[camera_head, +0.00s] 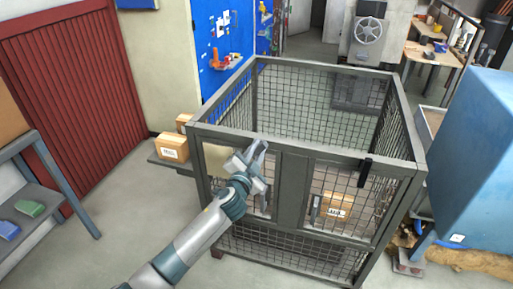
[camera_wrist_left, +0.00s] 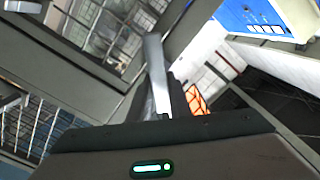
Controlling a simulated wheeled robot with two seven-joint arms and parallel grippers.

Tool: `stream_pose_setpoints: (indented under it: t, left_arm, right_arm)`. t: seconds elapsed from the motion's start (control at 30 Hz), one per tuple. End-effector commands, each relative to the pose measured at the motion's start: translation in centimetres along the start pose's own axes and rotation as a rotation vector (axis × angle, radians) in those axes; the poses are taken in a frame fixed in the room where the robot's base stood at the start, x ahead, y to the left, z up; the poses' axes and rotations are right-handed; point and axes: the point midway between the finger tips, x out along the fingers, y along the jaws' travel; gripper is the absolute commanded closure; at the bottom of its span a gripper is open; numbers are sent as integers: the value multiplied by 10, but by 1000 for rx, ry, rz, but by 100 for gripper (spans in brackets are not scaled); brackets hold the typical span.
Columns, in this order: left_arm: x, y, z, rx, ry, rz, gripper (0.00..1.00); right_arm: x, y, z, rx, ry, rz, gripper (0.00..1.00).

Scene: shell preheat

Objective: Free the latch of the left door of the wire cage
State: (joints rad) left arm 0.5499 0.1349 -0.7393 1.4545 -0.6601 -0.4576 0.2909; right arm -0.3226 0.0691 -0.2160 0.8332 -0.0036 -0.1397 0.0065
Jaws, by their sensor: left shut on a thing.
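The wire cage (camera_head: 290,145) is a grey frame with mesh panels and stands in the middle of the head view. My left arm reaches to the upper part of its left door, and my left gripper (camera_head: 252,167) covers much of that door. In the left wrist view the gripper (camera_wrist_left: 168,105) is shut on a pale, flat metal bar, which looks like the latch (camera_wrist_left: 155,70). Its lower end is hidden between the fingers. The mesh and frame lie beyond it, tilted in this view. My right gripper is not in view.
A carton (camera_head: 338,205) sits inside the cage behind the right door, which has a grey handle (camera_head: 316,208). Another carton (camera_head: 172,147) stands left of the cage. A blue machine (camera_head: 475,160) is close on the right.

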Motion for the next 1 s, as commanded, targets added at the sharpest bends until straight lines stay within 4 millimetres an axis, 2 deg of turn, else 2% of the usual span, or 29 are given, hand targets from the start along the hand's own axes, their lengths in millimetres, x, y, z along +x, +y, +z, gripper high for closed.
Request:
stream_pose_setpoints:
  t: [0.6, 1.0]
  left_arm:
    - [0, 9, 2, 571, 0, 1, 100]
    - [0, 12, 5, 776, 0, 1, 100]
  right_arm:
    - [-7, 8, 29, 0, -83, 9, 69]
    - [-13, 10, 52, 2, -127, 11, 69]
